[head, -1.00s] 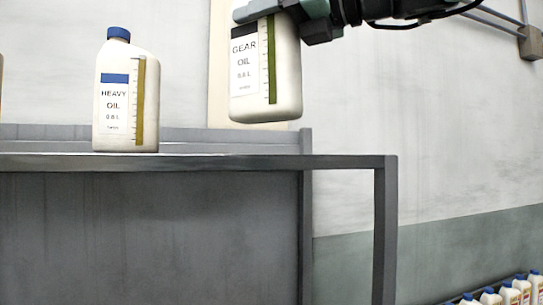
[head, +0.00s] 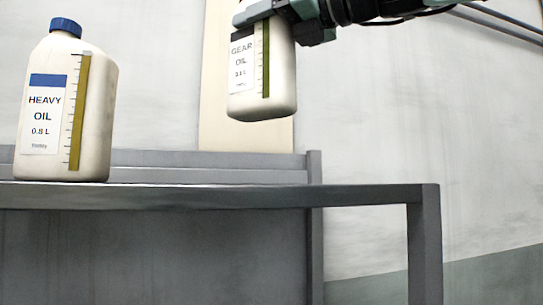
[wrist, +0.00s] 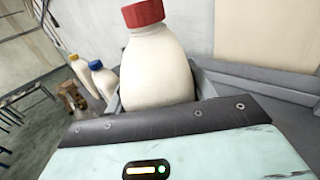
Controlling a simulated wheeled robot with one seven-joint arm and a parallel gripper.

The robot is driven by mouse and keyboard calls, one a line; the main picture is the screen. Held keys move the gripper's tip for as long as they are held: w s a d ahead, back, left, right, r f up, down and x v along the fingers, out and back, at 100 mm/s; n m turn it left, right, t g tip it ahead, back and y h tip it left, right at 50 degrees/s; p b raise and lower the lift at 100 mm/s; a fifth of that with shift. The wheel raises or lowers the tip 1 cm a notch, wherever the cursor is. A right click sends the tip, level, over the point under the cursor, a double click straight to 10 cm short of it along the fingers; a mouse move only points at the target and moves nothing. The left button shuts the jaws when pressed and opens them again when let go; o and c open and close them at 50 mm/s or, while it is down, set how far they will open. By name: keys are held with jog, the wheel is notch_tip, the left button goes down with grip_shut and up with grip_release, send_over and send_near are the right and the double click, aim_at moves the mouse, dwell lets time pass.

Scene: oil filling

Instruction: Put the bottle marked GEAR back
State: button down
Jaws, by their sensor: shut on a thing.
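The GEAR OIL bottle (head: 262,80) is white with a dark label band and a green level strip. My gripper (head: 268,10) is shut on its upper part and holds it nearly upright, in the air above the level of the grey table top (head: 225,196). The bottle's top is cut off in the head view. In the wrist view the held bottle (wrist: 158,70) shows a red cap, and my gripper's body (wrist: 180,140) hides its lower part.
A HEAVY OIL bottle (head: 65,110) with a blue cap stands on the table at left. The wrist view shows a blue-capped bottle (wrist: 103,80) and a yellow-capped bottle (wrist: 83,75) behind. The table top right of the HEAVY bottle looks clear.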

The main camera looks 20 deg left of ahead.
aim_at(263, 117)
jog(key=shift+f+b, duration=1.7)
jog(key=shift+f, duration=3.1)
jog(key=c, duration=0.5)
grip_release()
jog(key=shift+f, duration=0.2)
jog(key=shift+r, duration=0.1)
jog(key=b+v, duration=0.5)
jog(key=v, duration=0.5)
jog(key=shift+d, duration=0.4)
jog(key=shift+s+d+b, duration=0.2)
jog(key=shift+d+b, duration=0.1)
jog(key=shift+d, duration=0.3)
